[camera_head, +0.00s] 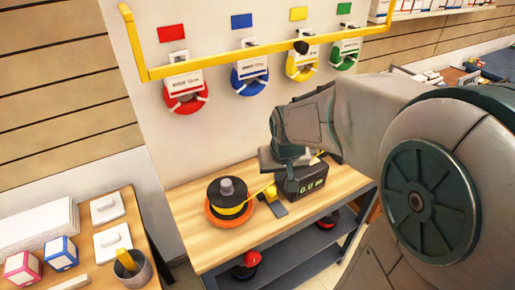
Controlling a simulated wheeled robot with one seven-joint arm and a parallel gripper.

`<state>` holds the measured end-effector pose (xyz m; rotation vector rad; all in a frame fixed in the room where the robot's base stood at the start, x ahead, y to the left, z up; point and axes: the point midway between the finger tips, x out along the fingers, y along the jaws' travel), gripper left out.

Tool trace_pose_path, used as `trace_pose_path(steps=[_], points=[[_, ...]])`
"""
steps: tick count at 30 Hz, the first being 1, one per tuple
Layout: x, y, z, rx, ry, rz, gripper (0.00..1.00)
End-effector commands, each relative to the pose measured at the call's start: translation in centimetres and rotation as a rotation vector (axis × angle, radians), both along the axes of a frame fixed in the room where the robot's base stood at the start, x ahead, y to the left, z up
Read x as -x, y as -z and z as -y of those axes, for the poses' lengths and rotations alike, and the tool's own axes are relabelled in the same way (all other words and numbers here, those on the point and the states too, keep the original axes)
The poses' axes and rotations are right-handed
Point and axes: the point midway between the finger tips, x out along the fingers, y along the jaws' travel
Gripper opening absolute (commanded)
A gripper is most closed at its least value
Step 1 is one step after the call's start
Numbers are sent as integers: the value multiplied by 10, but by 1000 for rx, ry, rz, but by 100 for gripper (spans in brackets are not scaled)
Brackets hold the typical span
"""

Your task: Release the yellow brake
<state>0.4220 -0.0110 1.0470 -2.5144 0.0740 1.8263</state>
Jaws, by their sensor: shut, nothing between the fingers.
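A yellow ring-shaped unit (303,64) with a white label hangs on the wall, below a yellow card (299,14). Red (186,94), blue (250,76) and green (345,54) units hang in the same row. I cannot tell which part is the brake or how it is set. On the wooden table (205,247) sits a black spool (228,197) with an orange base and a yellow band. My gripper (284,160) is shut and empty, low over the table, in front of a black box (304,181) with a digital display, right of the spool and apart from the wall units.
A yellow rail (215,57) with a black knob (301,47) crosses in front of the wall units. A small yellow-and-black item (273,202) lies beside the spool. Boxes (62,253) and a cup (133,268) stand on the left table. My arm hides much of the right.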

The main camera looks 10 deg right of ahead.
Motion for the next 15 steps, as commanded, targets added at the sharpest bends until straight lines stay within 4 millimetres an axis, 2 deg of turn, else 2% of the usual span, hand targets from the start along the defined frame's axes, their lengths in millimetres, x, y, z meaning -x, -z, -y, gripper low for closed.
trace_pose_path(steps=[3,6,15], points=[[-27,13,2,1,12,7,0],[-41,19,3,0,18,16,0],[-49,24,4,1,21,23,0]])
